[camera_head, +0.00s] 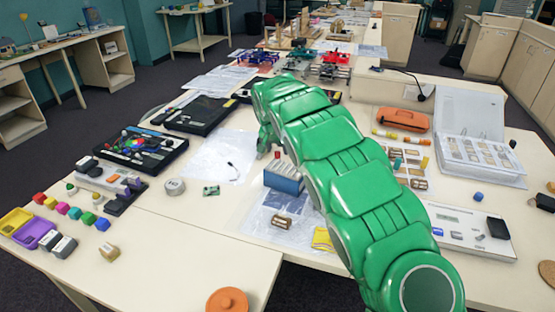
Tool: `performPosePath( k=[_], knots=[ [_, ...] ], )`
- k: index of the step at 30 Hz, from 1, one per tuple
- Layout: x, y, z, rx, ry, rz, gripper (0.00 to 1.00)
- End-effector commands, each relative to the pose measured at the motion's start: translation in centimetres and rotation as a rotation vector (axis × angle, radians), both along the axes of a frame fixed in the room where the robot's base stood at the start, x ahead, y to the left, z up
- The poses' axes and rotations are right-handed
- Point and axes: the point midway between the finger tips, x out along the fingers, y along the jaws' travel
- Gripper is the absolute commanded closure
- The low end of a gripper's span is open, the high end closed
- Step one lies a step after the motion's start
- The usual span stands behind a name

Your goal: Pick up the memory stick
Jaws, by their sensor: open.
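My green arm reaches from the lower right across the table. Its end, my gripper (268,143), points down over the middle of the table, and it is open. The arm hides part of the gripper and the table behind it. I cannot pick out a memory stick for sure; several small items on the table are too small to tell. A small green circuit board (211,190) lies left of my gripper, and a small dark item with a thin lead (232,166) lies on a clear plastic sheet (218,150) near it.
A blue box (284,179) stands close to my arm. A black tray of parts (140,149), colored cubes (75,213) and a round tape-like item (175,187) lie to the left. An orange case (403,119) and a white organizer (478,152) stand right.

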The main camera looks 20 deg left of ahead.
Motion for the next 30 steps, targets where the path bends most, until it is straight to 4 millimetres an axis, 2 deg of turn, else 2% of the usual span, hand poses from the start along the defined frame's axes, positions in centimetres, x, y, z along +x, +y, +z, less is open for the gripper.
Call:
performPosePath(
  k=[5, 15, 23, 26, 30],
  knots=[
    [0.4, 0.1, -1.0, -0.001, 0.000, 0.000, 0.47],
    [1.7, 0.4, -4.5, 0.000, 0.001, 0.001, 0.47],
    [1.9, 0.4, -4.6, 0.000, -0.001, 0.001, 0.47],
    [1.9, 0.4, -4.6, 0.000, -0.001, 0.001, 0.59],
    [1.8, 0.4, -4.6, 0.000, -0.001, 0.001, 0.80]
  ],
)
